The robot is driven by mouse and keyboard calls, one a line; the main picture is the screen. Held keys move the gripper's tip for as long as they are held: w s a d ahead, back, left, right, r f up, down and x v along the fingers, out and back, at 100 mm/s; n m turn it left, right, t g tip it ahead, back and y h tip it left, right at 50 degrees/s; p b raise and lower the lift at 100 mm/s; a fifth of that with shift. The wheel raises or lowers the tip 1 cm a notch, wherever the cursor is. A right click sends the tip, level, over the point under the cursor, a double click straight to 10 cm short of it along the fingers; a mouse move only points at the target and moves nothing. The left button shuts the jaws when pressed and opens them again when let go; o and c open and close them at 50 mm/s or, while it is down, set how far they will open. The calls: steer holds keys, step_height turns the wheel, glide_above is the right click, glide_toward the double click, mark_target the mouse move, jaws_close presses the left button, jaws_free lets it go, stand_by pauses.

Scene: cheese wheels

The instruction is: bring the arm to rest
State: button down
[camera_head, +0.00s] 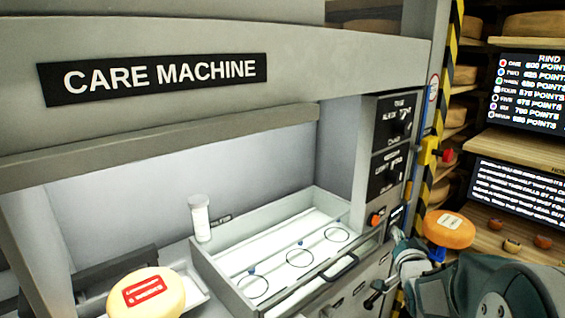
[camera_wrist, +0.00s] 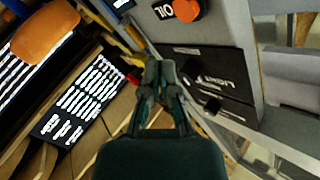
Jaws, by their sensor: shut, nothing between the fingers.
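My gripper shows in the wrist view (camera_wrist: 160,72), with its two fingers together and nothing between them. It points toward the edge of the care machine's control panel (camera_wrist: 205,85) and appears apart from it. In the head view my arm is at the lower right, beside the care machine (camera_head: 215,55); the fingertips are hard to make out there.
An open drawer (camera_head: 215,272) with ring marks juts from the machine. A cheese wheel with a red label (camera_head: 150,291) is at lower left. An orange wheel (camera_head: 449,228) is near my arm. Shelves and screens (camera_head: 528,92) stand right.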

steer(key=s+a+n+g+y, duration=0.1)
steer(key=s+a+n+g, duration=0.3)
steer(key=s, duration=1.1)
steer(key=s+a+n+g+y, duration=0.1)
steer(key=s+a+n+g, duration=0.2)
steer(key=s+a+g, duration=0.4)
steer(key=s+a, duration=0.4)
steer(key=s, duration=0.4)
steer(key=shift+s+a+f+n+g+y, duration=0.35)
steer(key=shift+s+f+n+g+y, duration=0.05)
